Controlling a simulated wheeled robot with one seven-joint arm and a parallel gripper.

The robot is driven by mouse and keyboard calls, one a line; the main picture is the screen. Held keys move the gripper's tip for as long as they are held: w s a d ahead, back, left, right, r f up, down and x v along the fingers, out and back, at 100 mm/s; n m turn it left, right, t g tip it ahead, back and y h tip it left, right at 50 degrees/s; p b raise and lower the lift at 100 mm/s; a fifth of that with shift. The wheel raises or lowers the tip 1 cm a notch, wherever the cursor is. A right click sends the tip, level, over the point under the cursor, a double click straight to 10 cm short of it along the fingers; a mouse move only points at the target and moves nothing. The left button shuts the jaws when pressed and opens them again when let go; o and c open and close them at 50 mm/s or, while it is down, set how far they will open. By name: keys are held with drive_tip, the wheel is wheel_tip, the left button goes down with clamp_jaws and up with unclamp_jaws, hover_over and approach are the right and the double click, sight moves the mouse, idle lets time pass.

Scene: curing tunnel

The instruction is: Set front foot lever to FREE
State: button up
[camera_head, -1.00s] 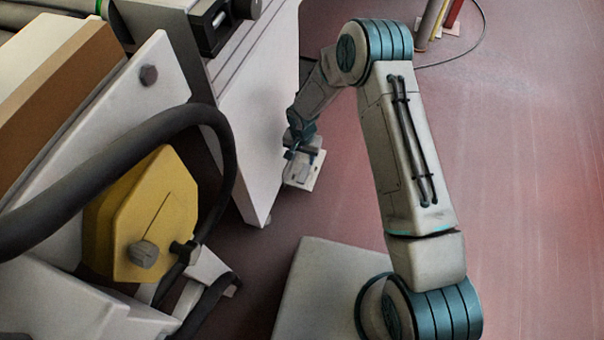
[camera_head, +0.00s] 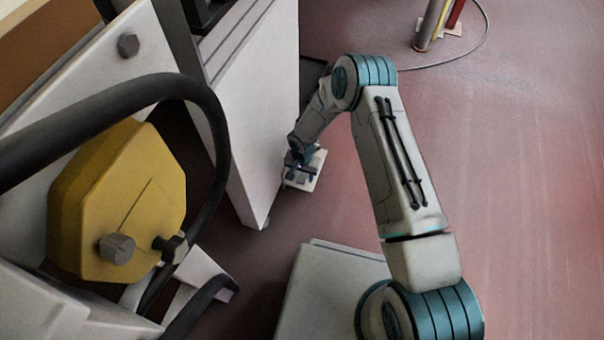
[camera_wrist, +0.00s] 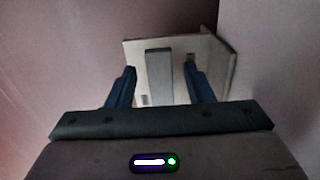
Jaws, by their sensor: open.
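In the wrist view, a pale foot plate (camera_wrist: 180,88) carries a narrow grey upright lever (camera_wrist: 158,75) near its middle. My gripper (camera_wrist: 160,78) is open, its two dark blue fingers on either side of the lever in the picture. I see gaps between lever and fingers and cannot tell the depth between them. In the head view, the foot plate (camera_head: 311,180) sits low beside the white cabinet's bottom edge, with my gripper (camera_head: 298,171) over it, partly hiding it. Any FREE marking is too small to read.
The white cabinet (camera_head: 258,120) stands left of my gripper. A yellow housing (camera_head: 100,210) and a thick black hose (camera_head: 205,100) are in the left foreground. A post (camera_head: 430,25) with a cable stands at the back. The reddish floor (camera_head: 530,180) to the right is clear.

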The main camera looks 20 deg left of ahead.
drive_tip(key=c, duration=1)
drive_tip(key=shift+d+n, duration=0.15)
drive_tip(key=shift+n, duration=0.15)
drive_tip(key=n, duration=0.1)
drive_tip(key=d+n, duration=0.1)
drive_tip(key=n, duration=0.2)
drive_tip(key=shift+w+d+n, duration=0.2)
drive_tip(key=shift+d+n, duration=0.1)
drive_tip(key=n, duration=0.1)
drive_tip(key=d+n, duration=0.1)
drive_tip(key=n, duration=0.1)
drive_tip(key=w+n, duration=0.1)
drive_tip(key=shift+d+n, duration=0.25)
drive_tip(key=shift+n, duration=0.05)
drive_tip(key=n, duration=0.1)
drive_tip(key=w+d+n, duration=0.1)
drive_tip(key=n, duration=0.2)
drive_tip(key=w+n, duration=0.1)
drive_tip(key=n, duration=0.3)
drive_tip(key=shift+w+d, duration=0.15)
drive_tip(key=shift+w, duration=0.2)
drive_tip(key=shift+n, duration=0.3)
